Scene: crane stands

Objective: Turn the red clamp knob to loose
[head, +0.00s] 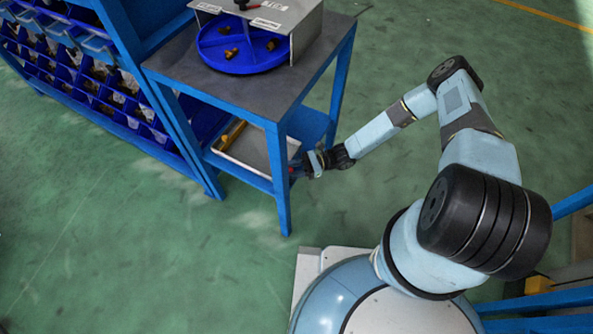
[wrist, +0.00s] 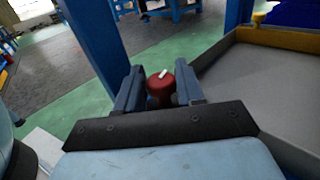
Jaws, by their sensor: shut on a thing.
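A red knob (wrist: 158,90) with a short white mark on its top stands between my two fingers in the wrist view. The mark slants up to the right. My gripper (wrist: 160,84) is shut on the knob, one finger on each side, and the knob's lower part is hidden. In the head view my gripper (head: 301,170) is at the front right leg of the blue-framed stand, at lower shelf height. Only a little red shows there, and the knob is mostly hidden.
The stand's grey top (head: 235,96) carries a blue round tray (head: 222,58) with brass pieces under a grey cover. A shallow tray (head: 243,174) is on the lower shelf. A rack of blue bins (head: 75,83) is at left. Green floor (head: 110,245) is clear in front.

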